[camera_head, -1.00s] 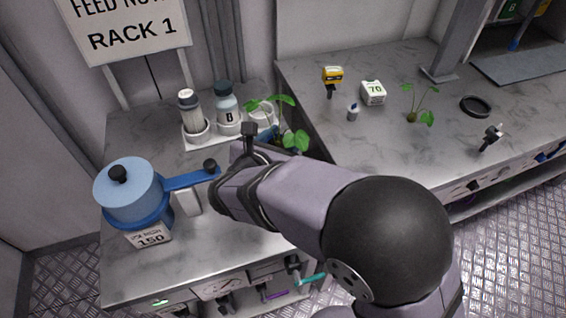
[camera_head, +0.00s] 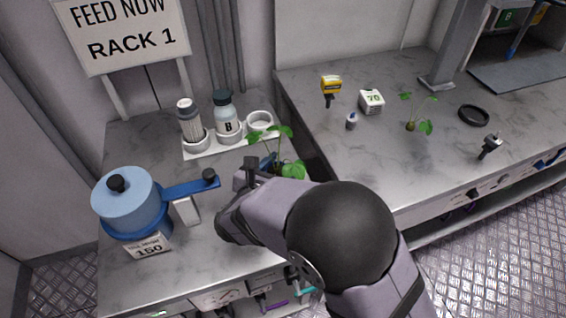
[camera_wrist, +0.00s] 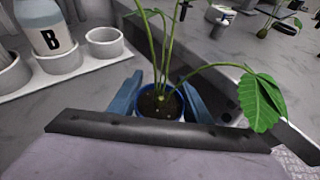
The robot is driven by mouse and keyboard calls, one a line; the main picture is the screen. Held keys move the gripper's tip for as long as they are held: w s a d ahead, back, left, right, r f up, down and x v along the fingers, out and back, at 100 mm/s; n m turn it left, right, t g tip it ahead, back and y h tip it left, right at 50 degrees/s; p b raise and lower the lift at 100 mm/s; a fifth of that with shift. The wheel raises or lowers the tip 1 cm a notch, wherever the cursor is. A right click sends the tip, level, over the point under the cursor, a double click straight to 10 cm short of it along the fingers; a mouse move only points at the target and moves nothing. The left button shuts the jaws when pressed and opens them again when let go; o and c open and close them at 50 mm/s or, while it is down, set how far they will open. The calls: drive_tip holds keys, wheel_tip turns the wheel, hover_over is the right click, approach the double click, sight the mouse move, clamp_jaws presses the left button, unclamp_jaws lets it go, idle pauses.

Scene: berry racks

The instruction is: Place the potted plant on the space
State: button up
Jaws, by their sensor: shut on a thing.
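A green leafy plant in a small blue pot with dark soil (camera_wrist: 160,103) sits between the two blue fingers of my gripper (camera_wrist: 158,95) in the wrist view. My gripper is shut on it. In the head view the plant's leaves (camera_head: 290,169) show past my gripper (camera_head: 262,168), and my wrist hides most of the pot. A white holder (camera_head: 205,148) stands to the back left with three round cups. Its right cup (camera_head: 260,120) is empty; it also shows in the wrist view (camera_wrist: 104,42), left of the plant and apart from it.
A dark-capped bottle marked B (camera_head: 226,115) and a ribbed white bottle (camera_head: 190,120) fill the other cups. A blue pot with a long handle (camera_head: 130,205) stands at left. The right bench carries a yellow tool (camera_head: 331,86), a white box (camera_head: 371,101), a seedling (camera_head: 412,125) and a black ring (camera_head: 474,115).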

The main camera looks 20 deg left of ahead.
drive_tip(key=shift+f, duration=0.15)
drive_tip(key=o, duration=1.1)
drive_tip(key=shift+r, duration=0.3)
drive_tip(key=shift+s, duration=0.4)
drive_tip(key=v, duration=1.1)
drive_tip(key=shift+s, duration=0.1)
